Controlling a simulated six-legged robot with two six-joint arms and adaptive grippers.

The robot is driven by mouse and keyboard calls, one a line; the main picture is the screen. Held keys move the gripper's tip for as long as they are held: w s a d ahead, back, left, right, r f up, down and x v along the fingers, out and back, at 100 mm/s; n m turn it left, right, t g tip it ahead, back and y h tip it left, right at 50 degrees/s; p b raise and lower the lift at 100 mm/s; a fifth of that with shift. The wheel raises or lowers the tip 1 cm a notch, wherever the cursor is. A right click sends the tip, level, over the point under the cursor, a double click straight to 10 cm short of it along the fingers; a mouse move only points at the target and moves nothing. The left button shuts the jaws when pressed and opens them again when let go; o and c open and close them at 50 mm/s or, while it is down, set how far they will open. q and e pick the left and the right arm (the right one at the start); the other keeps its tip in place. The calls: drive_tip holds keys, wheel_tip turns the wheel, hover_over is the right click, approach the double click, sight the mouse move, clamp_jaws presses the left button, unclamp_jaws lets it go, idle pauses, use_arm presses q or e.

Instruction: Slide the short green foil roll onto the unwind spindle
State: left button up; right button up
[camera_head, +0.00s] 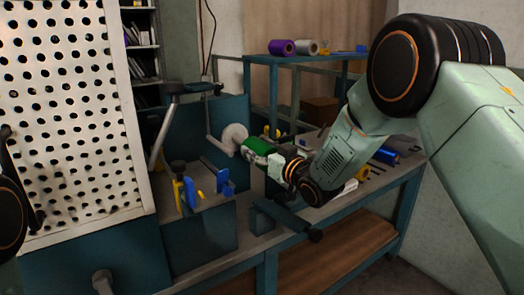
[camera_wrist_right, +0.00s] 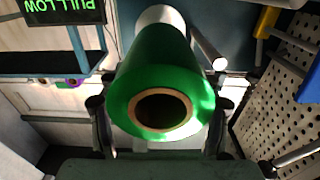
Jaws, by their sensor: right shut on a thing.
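The short green foil roll (camera_head: 257,146) is in my right gripper (camera_head: 270,158), which is shut on it. In the right wrist view the green roll (camera_wrist_right: 160,75) sits between the two fingers, its brown core opening facing the camera. In the head view a pale round disc (camera_head: 234,137) on the teal machine is just left of the roll's far end. A pale round part (camera_wrist_right: 161,15) shows beyond the roll in the wrist view. The spindle's shaft is hidden, so I cannot tell whether the roll is around it. My left gripper is not in view.
A purple roll (camera_head: 281,47) and a silver roll (camera_head: 305,47) lie on the raised shelf. A blue roll (camera_head: 385,155) lies on the bench at right. A perforated white panel (camera_head: 70,115) stands at left. Blue and yellow brackets (camera_head: 222,182) stand below the disc.

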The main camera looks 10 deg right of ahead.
sight(247, 140)
drive_tip(key=shift+b+x, duration=0.85)
drive_tip(key=shift+x, duration=2.8)
drive_tip(key=shift+s, duration=0.1)
drive_tip(key=shift+p+v, duration=1.05)
drive_tip(key=shift+v, duration=1.35)
drive_tip(key=p+v, duration=0.3)
drive_tip(key=v, duration=0.4)
drive_tip(key=shift+s+d, duration=0.2)
drive_tip(key=shift+s, duration=0.15)
idle(0.5)
drive_tip(key=shift+r, duration=0.1)
